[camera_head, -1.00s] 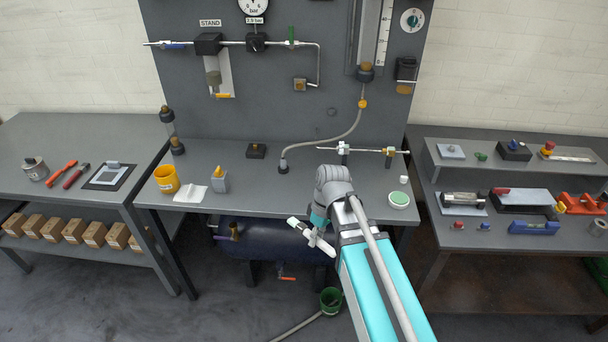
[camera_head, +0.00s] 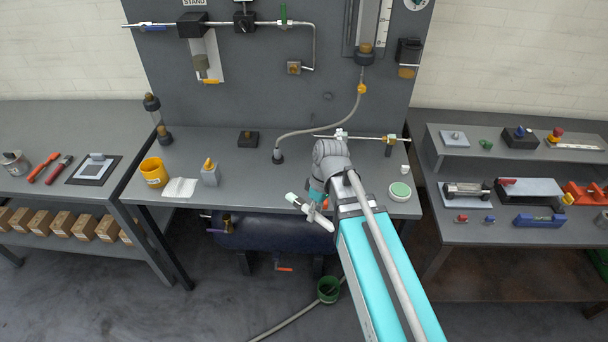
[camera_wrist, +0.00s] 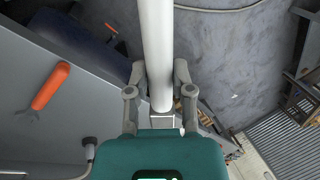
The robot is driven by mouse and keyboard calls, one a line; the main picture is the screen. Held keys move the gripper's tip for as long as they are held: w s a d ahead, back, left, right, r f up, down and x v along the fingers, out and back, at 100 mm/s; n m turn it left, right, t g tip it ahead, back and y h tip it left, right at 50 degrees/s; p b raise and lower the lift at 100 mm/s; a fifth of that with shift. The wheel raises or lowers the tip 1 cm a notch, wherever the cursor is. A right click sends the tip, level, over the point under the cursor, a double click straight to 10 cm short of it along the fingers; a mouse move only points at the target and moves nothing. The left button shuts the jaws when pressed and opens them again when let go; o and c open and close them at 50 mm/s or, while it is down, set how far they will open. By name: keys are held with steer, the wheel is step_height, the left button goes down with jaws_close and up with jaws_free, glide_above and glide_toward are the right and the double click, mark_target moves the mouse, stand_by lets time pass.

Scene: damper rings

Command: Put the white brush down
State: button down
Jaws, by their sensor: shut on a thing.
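My gripper (camera_wrist: 158,88) is shut on a long white cylinder, which I take to be the white brush (camera_wrist: 157,45). In the wrist view it runs from between the fingers to the top edge; its far end is out of that view. In the head view my gripper (camera_head: 318,212) is small, in front of the bench's front edge and above the dark tank. A pale, slim piece shows there beside my arm; I cannot tell gripper from brush clearly.
Side benches hold tools. An orange handle (camera_wrist: 50,86) is left of my gripper. A green bucket (camera_head: 329,289) is on the floor.

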mark_target(306, 193)
steer(key=shift+a, duration=0.1)
steer(key=w+f+m+h+b, duration=0.1)
steer(key=w+f+b, duration=0.1)
steer(key=w, duration=0.4)
steer(key=w+a+f+m+t+b, duration=0.1)
steer(key=w+f+m+b, duration=0.1)
steer(key=w, duration=0.5)
steer(key=w+a+f+m+h+b, duration=0.1)
steer(key=w+f+b, duration=0.1)
steer(key=w, duration=0.5)
steer(key=shift+w+a+f+t+h, duration=0.15)
steer(key=shift+a+f+t+h, duration=0.15)
steer(key=shift+f, duration=0.1)
steer(key=shift+w+f+m, duration=0.1)
steer(key=shift+w+m, duration=0.3)
steer(key=shift+w, duration=0.05)
steer(key=shift+f+b, duration=2.5)
steer(key=shift+b, duration=0.1)
steer(key=shift+f, duration=0.15)
steer(key=shift+f+b, duration=0.55)
steer(key=shift+b, duration=0.2)
steer(key=shift+f, duration=0.15)
